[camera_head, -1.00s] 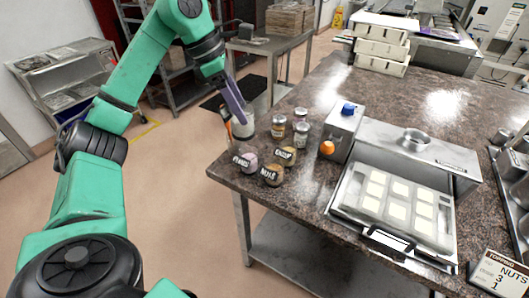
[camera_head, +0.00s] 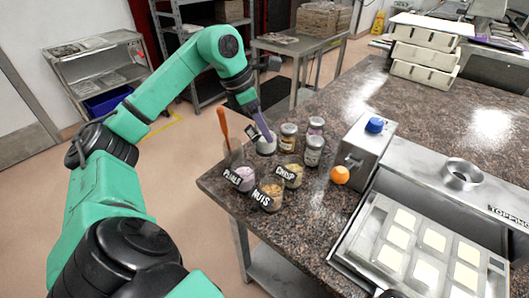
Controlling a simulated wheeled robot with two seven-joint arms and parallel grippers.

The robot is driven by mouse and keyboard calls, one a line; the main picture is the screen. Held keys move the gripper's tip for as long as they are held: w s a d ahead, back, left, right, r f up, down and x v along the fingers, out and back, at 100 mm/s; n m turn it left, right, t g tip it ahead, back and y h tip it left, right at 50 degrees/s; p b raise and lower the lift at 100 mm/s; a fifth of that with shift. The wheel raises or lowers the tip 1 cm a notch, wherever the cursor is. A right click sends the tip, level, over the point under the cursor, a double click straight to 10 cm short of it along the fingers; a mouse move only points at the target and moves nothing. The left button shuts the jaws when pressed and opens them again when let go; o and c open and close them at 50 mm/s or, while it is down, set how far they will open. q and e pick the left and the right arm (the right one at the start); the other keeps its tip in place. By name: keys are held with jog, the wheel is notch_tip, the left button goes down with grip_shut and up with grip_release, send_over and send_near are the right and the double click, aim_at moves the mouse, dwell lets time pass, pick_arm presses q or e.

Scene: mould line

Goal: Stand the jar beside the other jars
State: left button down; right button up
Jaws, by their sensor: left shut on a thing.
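My left gripper (camera_head: 264,130) reaches down from the upper left, shut on a clear jar with white contents (camera_head: 266,147). The jar is upright at the left end of the jar group, just left of a jar with a brown-orange label (camera_head: 288,137). A jar with a pinkish top (camera_head: 315,126) and a jar with a pale label (camera_head: 313,151) stand to the right. I cannot tell whether the held jar's base touches the counter. My right gripper is not in view.
In front are open containers tagged PEARLS (camera_head: 240,180), NUTS (camera_head: 267,197) and CHOUP or similar (camera_head: 290,177). A grey box with a blue knob (camera_head: 362,150) and orange ball (camera_head: 340,175) are right.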

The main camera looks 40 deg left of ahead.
aim_at(264, 145)
pick_arm(q)
notch_tip(264, 145, down, 7)
jog(key=shift+r+b, duration=0.2)
jog(key=shift+b, duration=0.75)
jog(key=shift+w, duration=0.1)
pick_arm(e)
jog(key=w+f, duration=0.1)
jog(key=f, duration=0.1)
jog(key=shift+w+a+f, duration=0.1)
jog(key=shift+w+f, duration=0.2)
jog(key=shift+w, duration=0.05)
pick_arm(q)
jog(key=shift+f, duration=0.1)
jog(key=shift+f, duration=0.15)
jog(key=shift+c, duration=0.2)
grip_release()
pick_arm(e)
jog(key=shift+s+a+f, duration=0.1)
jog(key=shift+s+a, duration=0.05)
pick_arm(q)
jog(key=shift+r, duration=0.2)
jog(key=p+v, duration=0.1)
jog(key=v, duration=1.1)
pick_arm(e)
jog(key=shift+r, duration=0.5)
